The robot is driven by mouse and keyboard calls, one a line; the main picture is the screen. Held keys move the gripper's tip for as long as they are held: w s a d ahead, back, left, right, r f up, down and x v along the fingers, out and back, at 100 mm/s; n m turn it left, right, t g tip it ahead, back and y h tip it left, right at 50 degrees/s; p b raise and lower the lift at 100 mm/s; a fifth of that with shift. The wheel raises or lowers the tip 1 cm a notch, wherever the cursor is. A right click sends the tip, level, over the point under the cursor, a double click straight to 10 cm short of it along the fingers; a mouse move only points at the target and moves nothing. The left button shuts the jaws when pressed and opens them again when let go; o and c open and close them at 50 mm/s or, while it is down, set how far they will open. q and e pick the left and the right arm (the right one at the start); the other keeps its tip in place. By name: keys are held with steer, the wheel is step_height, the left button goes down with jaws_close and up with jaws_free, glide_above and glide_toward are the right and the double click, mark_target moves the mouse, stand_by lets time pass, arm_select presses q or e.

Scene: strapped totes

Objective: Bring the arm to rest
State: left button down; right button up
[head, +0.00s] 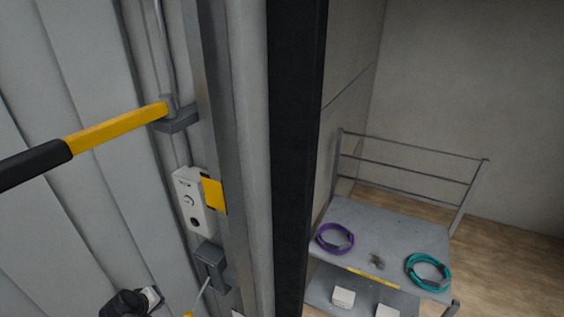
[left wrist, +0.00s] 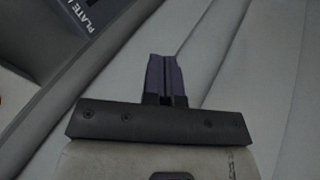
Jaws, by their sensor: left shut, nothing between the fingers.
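My left gripper (head: 152,297) is at the bottom left of the head view, in front of the light grey ribbed panel (head: 60,120). Only a dark part and a small pale part of it show there. In the left wrist view its two purplish fingers (left wrist: 166,80) are together, with nothing between them, over the pale ribbed surface (left wrist: 240,60). I cannot tell whether they touch that surface. My right gripper is in neither view.
A yellow lever with a black grip (head: 115,128) juts out left of the dark post (head: 297,150). Below it are a white lock box (head: 190,200) and a grey bracket (head: 211,264). A grey cart (head: 385,228) with purple (head: 335,239) and teal coils (head: 428,272) stands right.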

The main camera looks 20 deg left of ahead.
arm_select(q)
step_height(320, 180, up, 12)
steer(key=w+d+m+y, duration=0.1)
steer(key=d+m+y, duration=0.1)
steer(key=m, duration=0.1)
steer(key=s+d+r+m+t, duration=0.1)
steer(key=s+d+r+m, duration=0.2)
steer(key=d, duration=0.4)
steer(key=s+d+r+m+t, duration=0.1)
steer(key=s+d+r+m, duration=0.15)
steer(key=d, duration=0.45)
steer(key=s+d+f+m+g+h, duration=0.1)
steer(key=s+d+f+m+h, duration=0.35)
steer(key=s+d, duration=0.6)
steer(key=s+d+f+m+g+y, duration=0.2)
steer(key=s+d+f+g, duration=0.15)
steer(key=s+f, duration=0.75)
step_height(320, 180, up, 19)
steer(key=s+p, duration=0.1)
steer(key=p, duration=1.7)
steer(key=shift+a+r+g, duration=0.15)
steer(key=shift+a+g, duration=0.05)
steer(key=shift+g, duration=0.25)
